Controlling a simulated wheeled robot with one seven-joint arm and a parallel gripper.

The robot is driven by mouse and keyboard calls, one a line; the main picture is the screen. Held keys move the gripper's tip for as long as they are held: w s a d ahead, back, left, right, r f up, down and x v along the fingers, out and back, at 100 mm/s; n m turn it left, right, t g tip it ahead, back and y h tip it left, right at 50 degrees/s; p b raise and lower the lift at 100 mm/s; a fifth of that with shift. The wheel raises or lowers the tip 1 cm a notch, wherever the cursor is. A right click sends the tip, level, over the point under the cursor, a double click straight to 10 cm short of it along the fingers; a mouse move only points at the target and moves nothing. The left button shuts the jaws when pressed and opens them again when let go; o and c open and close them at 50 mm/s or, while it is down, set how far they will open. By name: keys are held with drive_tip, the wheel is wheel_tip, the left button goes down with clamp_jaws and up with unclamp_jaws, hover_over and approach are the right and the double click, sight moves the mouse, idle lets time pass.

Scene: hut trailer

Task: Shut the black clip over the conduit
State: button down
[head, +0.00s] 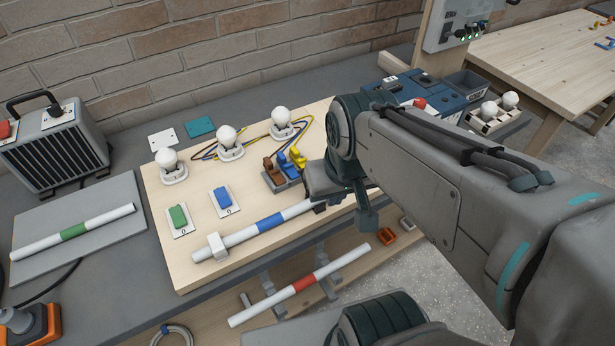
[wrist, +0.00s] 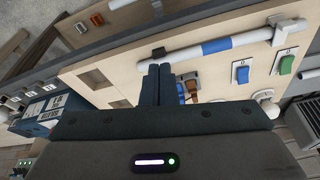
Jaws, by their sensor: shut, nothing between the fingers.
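The white conduit with a blue band (head: 270,222) lies along the front of the wooden board, and it also crosses the top of the wrist view (wrist: 216,46). The black clip (wrist: 158,52) is at the conduit, beyond the blue band. In the head view the black clip (head: 320,207) shows only as a small dark piece beside my arm's end. My gripper (wrist: 158,70) is shut and empty, its fingertips close to the clip. I cannot tell whether they touch it, or whether the clip's top is open or shut.
A white clip (head: 217,245) holds the conduit's left end. Blue (head: 223,199) and green (head: 179,218) switches, bulbs and a lever connector block (head: 281,172) stand behind the conduit. A red-banded tube (head: 303,284) lies lower in front.

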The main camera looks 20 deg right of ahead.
drive_tip(key=w+a+r+n+g, duration=0.2)
drive_tip(key=w+n+g, duration=0.1)
drive_tip(key=w, duration=1.7)
drive_tip(key=f+b, duration=0.3)
drive_tip(key=f, duration=0.2)
drive_tip(key=f+b, duration=0.4)
drive_tip(key=f, duration=0.1)
drive_tip(key=shift+w+a+f, duration=0.1)
drive_tip(key=shift+a+f, duration=0.1)
drive_tip(key=shift+f, duration=0.15)
drive_tip(key=shift+s+d+b, duration=0.3)
drive_tip(key=shift+s+d, duration=0.1)
drive_tip(key=shift+s, duration=1.05)
drive_tip(key=shift+s+d+b, duration=0.3)
drive_tip(key=shift+s+d, duration=0.05)
drive_tip(key=shift+s, duration=1.05)
drive_tip(key=shift+s+d+b, duration=0.3)
drive_tip(key=shift+s+d, duration=0.1)
drive_tip(key=shift+s, duration=1.05)
drive_tip(key=shift+w+a+r+p, duration=0.1)
drive_tip(key=shift+w+r+p, duration=0.05)
drive_tip(key=shift+r+p, duration=1.05)
drive_tip(key=shift+w+r+p, duration=0.1)
drive_tip(key=shift+r+p, duration=0.85)
drive_tip(key=shift+r, duration=0.35)
drive_tip(key=shift+s+d, duration=0.3)
drive_tip(key=shift+s, duration=0.6)
drive_tip(key=shift+r, duration=0.1)
